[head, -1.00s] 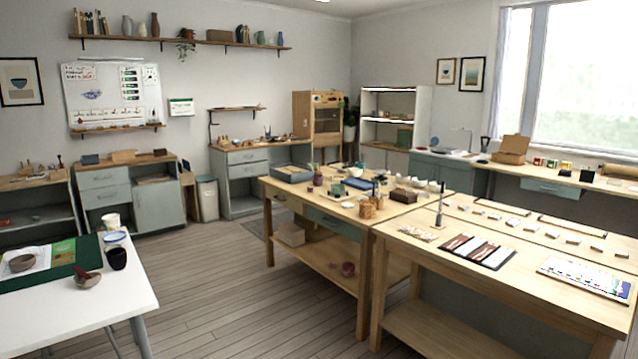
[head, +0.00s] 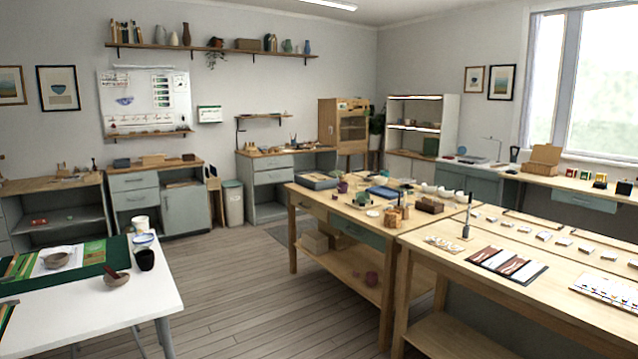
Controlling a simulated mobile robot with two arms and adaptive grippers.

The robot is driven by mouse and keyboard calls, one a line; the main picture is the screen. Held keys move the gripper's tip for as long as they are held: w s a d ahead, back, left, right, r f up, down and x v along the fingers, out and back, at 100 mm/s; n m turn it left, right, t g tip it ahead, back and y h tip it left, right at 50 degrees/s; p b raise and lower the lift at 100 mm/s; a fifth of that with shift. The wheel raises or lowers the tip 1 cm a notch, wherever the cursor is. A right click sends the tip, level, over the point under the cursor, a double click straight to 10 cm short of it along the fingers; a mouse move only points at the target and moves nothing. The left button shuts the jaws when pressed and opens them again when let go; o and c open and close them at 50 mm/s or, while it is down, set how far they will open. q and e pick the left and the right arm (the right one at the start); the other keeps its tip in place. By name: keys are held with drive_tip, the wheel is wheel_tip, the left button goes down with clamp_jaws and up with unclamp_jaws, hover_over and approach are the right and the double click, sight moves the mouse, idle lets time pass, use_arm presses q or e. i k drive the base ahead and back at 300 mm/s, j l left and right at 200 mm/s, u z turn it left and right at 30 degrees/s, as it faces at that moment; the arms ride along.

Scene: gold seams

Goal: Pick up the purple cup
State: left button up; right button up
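A small purple cup-like object (head: 343,187) stands among tools and pots on the middle wooden table (head: 384,231). A reddish-purple rounded object (head: 371,279) sits on that table's lower shelf; it is too small to tell whether it is a cup. Both are well away from me, across open floor. Neither of my grippers shows in the head view.
A white table (head: 150,303) with a green mat, bowls and a dark cup (head: 145,259) stands at the left. A long light wooden table (head: 470,285) fills the right. Wooden floor (head: 240,290) between them is clear. Cabinets line the back wall.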

sight(343, 188)
drive_tip(key=i+u, duration=0.4)
drive_tip(key=i, duration=2.5)
drive_tip(key=i+j+z, duration=0.15)
drive_tip(key=i, duration=1)
